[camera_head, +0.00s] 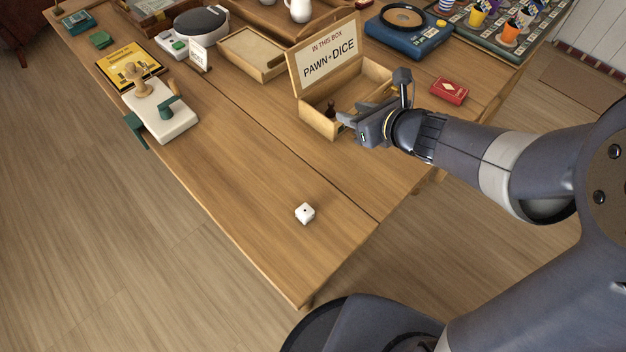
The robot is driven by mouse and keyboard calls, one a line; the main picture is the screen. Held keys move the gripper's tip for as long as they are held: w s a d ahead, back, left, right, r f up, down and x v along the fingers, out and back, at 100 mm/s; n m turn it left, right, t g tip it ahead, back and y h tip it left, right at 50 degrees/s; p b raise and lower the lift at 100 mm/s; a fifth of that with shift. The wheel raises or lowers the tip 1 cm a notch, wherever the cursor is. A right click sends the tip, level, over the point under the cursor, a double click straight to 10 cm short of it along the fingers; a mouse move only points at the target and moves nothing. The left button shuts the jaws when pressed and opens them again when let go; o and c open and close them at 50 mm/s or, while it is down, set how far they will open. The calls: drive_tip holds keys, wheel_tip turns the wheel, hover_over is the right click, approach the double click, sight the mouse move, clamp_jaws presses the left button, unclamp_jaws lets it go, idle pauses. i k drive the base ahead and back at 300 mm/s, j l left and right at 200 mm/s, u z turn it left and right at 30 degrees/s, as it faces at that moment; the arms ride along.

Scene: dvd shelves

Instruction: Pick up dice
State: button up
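A small white die (305,213) lies on the wooden table (230,170), near its front corner. One dark pip shows on its top face. My gripper (346,120) is at the front right edge of an open wooden box (318,122), farther back on the table than the die and well apart from it. The box's raised lid reads "IN THIS BOX PAWN + DICE" (331,57). A dark pawn (331,108) stands inside the box. The gripper hides part of the box, and its fingers are seen too edge-on to judge their opening.
A red card box (449,91) lies right of the wooden box. A white block with a green handle (160,112) is clamped at the left edge. A shallow wooden tray (252,55) and a blue case (408,37) stand behind. The table around the die is clear.

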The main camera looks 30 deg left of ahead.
sight(304, 213)
drive_tip(key=u, duration=1.8)
drive_tip(key=z, duration=1.85)
drive_tip(key=k+j+z, duration=0.2)
drive_tip(key=k, duration=0.25)
drive_tip(key=k+j+z, duration=0.2)
drive_tip(key=k+j, duration=0.15)
drive_tip(key=k, duration=0.1)
